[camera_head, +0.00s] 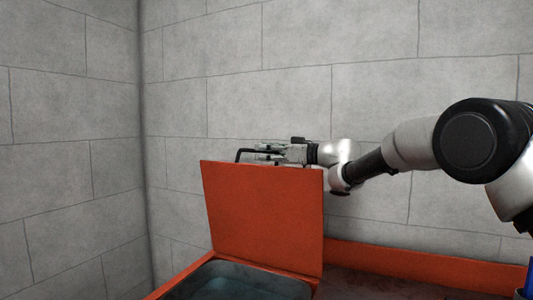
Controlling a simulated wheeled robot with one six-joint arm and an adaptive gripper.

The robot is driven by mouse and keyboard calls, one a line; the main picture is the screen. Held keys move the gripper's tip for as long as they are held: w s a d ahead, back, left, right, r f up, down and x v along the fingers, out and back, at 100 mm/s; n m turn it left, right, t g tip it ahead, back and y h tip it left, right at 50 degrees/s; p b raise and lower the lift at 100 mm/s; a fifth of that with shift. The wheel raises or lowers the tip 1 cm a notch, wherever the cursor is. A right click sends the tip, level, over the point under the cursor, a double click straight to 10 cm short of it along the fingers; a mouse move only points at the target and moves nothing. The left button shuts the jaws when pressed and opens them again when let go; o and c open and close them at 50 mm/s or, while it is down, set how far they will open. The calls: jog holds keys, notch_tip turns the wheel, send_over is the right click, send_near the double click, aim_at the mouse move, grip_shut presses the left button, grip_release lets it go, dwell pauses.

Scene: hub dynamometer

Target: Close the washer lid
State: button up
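The washer lid (264,218) is an orange-red panel standing raised, nearly upright, at the back of the washer. The washer's basin (235,283) is open below it, with a dark grey-blue inside. My gripper (250,153) is just above the lid's top edge and appears to be behind it, pointing left. Its lower part is partly hidden by the lid. I cannot tell whether it touches the lid or whether its fingers are apart.
An orange-red rim (420,264) and a dark brownish top surface (375,285) extend right of the basin. Grey block walls (300,100) stand close behind and at the left. A blue object (529,280) shows at the lower right edge.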

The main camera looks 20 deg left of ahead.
grip_shut()
